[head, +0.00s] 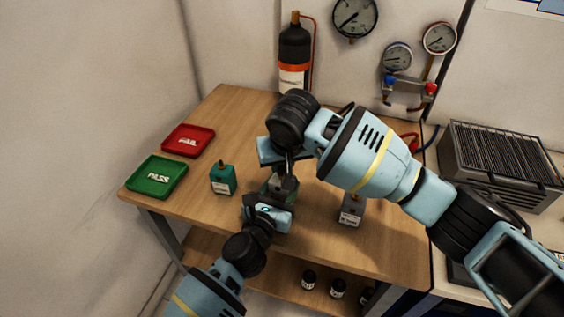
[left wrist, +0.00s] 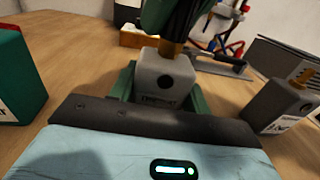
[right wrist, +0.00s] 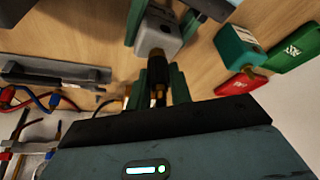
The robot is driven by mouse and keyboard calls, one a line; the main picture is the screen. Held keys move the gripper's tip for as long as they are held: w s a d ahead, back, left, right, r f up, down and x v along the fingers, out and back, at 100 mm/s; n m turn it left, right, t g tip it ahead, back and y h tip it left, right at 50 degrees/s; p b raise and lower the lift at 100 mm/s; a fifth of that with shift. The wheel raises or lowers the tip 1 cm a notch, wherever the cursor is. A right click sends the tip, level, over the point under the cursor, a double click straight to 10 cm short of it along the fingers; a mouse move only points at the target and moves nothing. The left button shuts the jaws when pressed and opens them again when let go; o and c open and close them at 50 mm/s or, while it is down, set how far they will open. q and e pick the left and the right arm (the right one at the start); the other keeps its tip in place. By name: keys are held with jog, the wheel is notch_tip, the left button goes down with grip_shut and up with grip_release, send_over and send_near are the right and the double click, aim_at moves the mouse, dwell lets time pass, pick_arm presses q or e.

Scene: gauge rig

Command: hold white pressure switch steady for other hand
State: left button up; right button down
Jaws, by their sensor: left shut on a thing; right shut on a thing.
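The white pressure switch (left wrist: 165,78) stands upright between the green fingers of my left gripper (head: 275,200), which is shut on it. It has a brass fitting on top and a dark round spot on its front. In the head view the grippers mostly hide it; it shows in the right wrist view (right wrist: 158,32). My right gripper (head: 285,176) points down from above, its fingers shut on a black cylindrical connector (right wrist: 157,70) with brass parts. The connector is at the switch's brass fitting; I cannot tell whether it is seated.
A teal switch (head: 222,180) stands to the left and a grey switch (head: 351,212) to the right. A green PASS tray (head: 140,190) and a red FAIL tray (head: 170,142) lie at the left. A black cylinder (head: 294,50) and gauges (head: 397,57) are at the back.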

pick_arm(q)
jog(key=shift+f, duration=0.1)
pick_arm(e)
jog(key=shift+r, duration=0.4)
jog(key=shift+r, duration=2.3)
pick_arm(q)
jog(key=o, duration=1.2)
jog(key=shift+o, duration=0.2)
jog(key=v, duration=1.2)
